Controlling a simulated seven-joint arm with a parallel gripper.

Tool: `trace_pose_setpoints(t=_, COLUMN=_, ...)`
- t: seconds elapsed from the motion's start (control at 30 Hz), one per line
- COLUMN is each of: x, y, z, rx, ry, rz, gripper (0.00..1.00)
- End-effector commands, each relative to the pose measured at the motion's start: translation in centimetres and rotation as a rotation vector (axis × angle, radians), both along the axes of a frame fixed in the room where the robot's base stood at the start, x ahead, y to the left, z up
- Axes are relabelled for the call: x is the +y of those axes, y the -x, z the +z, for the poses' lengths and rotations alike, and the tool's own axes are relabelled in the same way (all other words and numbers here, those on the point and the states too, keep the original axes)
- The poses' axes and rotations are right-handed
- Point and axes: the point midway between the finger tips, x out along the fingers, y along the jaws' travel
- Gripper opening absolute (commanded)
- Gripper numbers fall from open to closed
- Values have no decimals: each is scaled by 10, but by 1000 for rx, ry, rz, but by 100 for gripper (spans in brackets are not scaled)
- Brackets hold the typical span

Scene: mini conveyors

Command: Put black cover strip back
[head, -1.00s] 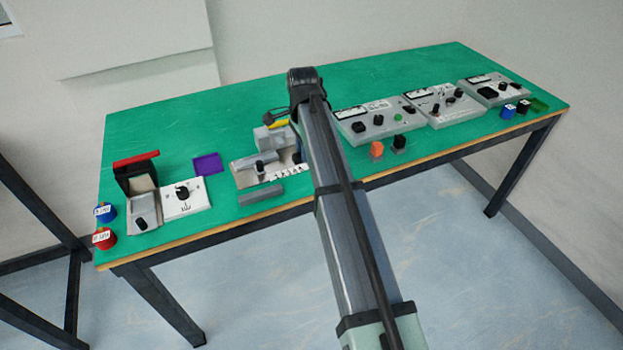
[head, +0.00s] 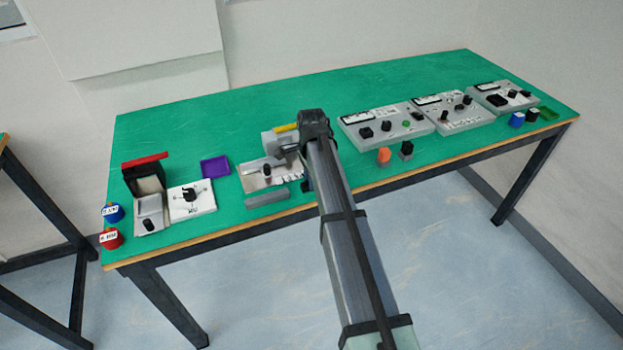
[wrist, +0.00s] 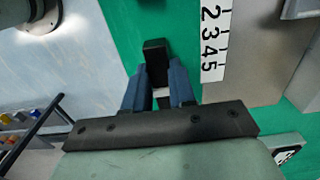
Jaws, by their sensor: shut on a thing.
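In the wrist view my gripper (wrist: 160,92) has two blue fingers shut on a small black piece (wrist: 155,52). It looks like the black cover strip seen end-on; most of its length is hidden. It is over the green table top, beside the white scale strip (wrist: 215,40) numbered 2 to 5 on a grey plate (wrist: 262,55). I cannot tell whether the black piece touches the table. In the head view my arm hides most of the gripper and part of the numbered station (head: 257,180).
A loose grey bar (head: 267,197) lies in front of the station. A purple tray (head: 215,167) and a white knob panel (head: 190,201) are to its left. Orange (head: 384,155) and black (head: 406,148) capped blocks stand right of my arm. Metered panels (head: 382,124) are behind them.

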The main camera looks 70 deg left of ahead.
Motion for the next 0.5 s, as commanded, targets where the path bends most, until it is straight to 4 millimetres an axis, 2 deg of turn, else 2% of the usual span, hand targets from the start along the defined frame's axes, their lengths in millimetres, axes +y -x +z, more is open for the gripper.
trace_pose_setpoints(t=0.23, x=0, y=0, z=-3, rx=0, ry=1, rz=0, gripper=0)
trace_pose_setpoints(t=0.27, x=0, y=0, z=-3, rx=0, ry=0, rz=0, gripper=26)
trace_pose_setpoints(t=0.5, x=0, y=0, z=-2, rx=0, ry=0, rz=0, gripper=49)
